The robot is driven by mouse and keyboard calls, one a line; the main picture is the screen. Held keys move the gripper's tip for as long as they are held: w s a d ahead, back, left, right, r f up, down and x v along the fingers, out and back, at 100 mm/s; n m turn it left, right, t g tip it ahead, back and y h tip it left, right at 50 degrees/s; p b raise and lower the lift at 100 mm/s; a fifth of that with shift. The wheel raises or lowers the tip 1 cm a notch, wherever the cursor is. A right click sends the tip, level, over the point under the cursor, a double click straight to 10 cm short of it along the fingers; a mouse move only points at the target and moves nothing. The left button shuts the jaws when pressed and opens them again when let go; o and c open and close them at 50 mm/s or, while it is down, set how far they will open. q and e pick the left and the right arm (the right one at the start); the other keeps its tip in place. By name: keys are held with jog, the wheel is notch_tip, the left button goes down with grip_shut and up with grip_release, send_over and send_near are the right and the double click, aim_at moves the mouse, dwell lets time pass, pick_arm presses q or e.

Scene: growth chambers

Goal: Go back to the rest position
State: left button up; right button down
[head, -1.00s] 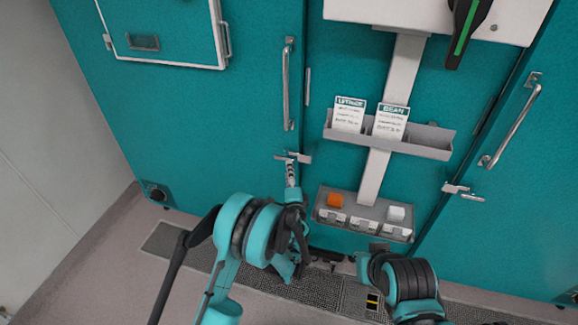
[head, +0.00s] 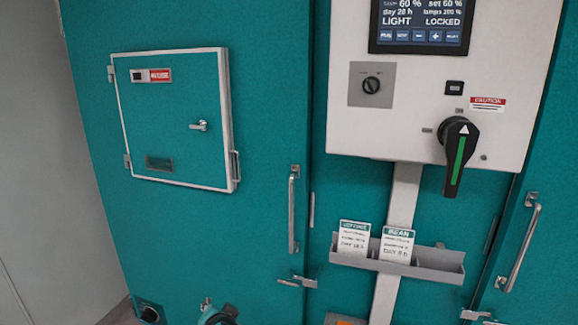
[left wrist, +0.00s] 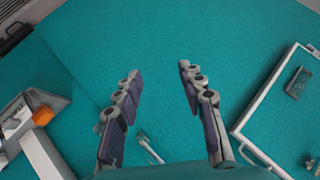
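My left gripper (left wrist: 158,72) shows in the left wrist view with its two fingers spread apart. Nothing is between the fingers, and teal door surface lies behind them. In the head view only a small teal piece of my own arm shows at the bottom edge. My right gripper is in neither current view.
Teal chamber doors carry a framed hatch (head: 180,120), a bar handle (head: 293,210) and a latch (head: 298,281). A control box (head: 420,110) has a black rotary switch (head: 457,155). A grey card holder (head: 430,268) hangs below. An orange block (left wrist: 43,116) sits at left.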

pick_arm(q)
jog(key=s+f+n+g+h, duration=0.1)
jog(key=s+n+g+h, duration=0.1)
jog(key=s, duration=0.8)
jog(key=s+f+n+g+h, duration=0.1)
jog(key=s+f+n, duration=0.1)
jog(key=s, duration=0.9)
jog(key=shift+s+d+f+n+g+h, duration=0.3)
jog(key=shift+d+n+g+h, duration=0.1)
jog(key=shift+n, duration=0.3)
